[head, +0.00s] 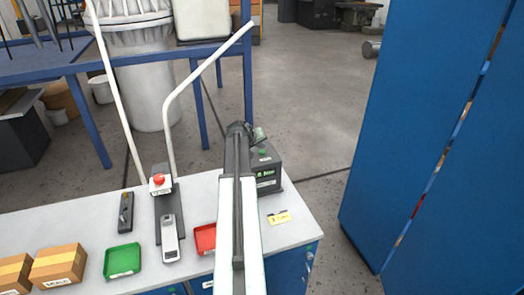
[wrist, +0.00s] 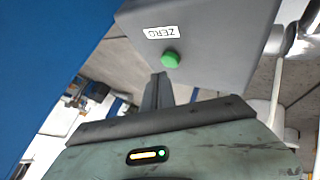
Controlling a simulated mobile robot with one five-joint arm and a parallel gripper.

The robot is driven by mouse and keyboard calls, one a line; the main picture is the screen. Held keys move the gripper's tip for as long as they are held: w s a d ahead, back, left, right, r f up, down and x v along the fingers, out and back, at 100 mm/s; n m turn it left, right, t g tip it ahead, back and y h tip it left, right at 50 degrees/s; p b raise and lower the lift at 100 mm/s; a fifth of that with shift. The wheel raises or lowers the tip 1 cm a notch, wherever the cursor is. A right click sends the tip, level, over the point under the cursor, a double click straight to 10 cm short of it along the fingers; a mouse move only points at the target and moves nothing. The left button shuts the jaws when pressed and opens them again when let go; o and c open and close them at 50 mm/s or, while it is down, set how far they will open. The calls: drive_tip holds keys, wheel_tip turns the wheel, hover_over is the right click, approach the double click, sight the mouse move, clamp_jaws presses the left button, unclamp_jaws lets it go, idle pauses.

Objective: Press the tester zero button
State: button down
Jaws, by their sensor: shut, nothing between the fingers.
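The tester (head: 267,178) is a dark grey box with a small lit display, near the right end of the white bench in the head view. Its green zero button (head: 262,152) shows on top. In the wrist view the tester's grey face (wrist: 215,45) fills the upper middle, with a white ZERO label (wrist: 160,32) above the green button (wrist: 170,59). My gripper (wrist: 160,78) is shut and empty. Its fingertips appear just below the button in the wrist view; I cannot tell whether they touch. In the head view my arm hides part of the tester's left side.
A yellow tag (head: 279,217), red tray (head: 205,239), green tray (head: 122,260) and cardboard boxes (head: 57,263) lie on the bench (head: 290,237). A blue cabinet (head: 430,130) stands right.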

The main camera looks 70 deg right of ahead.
sight(261, 152)
wheel_tip(261, 152, up, 5)
drive_tip(key=p, duration=0.5)
drive_tip(key=shift+r, duration=0.1)
idle(0.7)
